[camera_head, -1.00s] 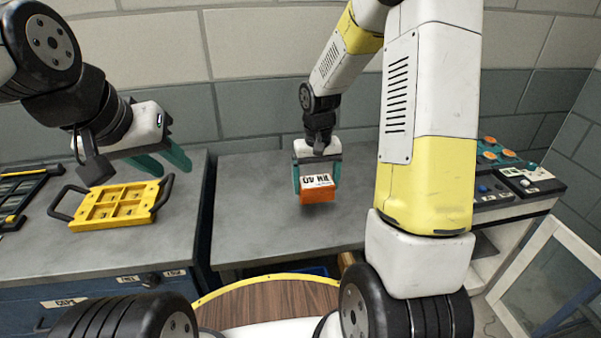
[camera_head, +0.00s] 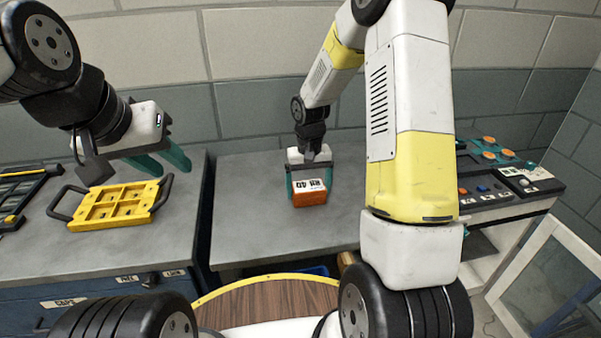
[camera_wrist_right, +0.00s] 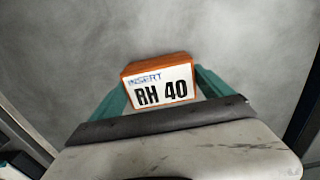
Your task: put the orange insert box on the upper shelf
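The orange insert box (camera_head: 310,197) has a white label, which reads "INSERT RH 40" in the right wrist view (camera_wrist_right: 160,87). My right gripper (camera_head: 310,188) is shut on it, with one teal finger on each side. The box is over the grey worktop in the middle of the head view; I cannot tell whether its underside touches the top. My left gripper (camera_head: 163,163) is open and empty, above and behind a yellow tray on the left worktop. No upper shelf can be made out in these views.
The yellow tray (camera_head: 118,205) with black handles lies on the left worktop (camera_head: 40,250). The grey middle worktop (camera_head: 240,200) is mostly clear. A control panel (camera_head: 505,185) with orange and blue knobs stands at right, with a white-framed glass panel (camera_head: 545,270) in front.

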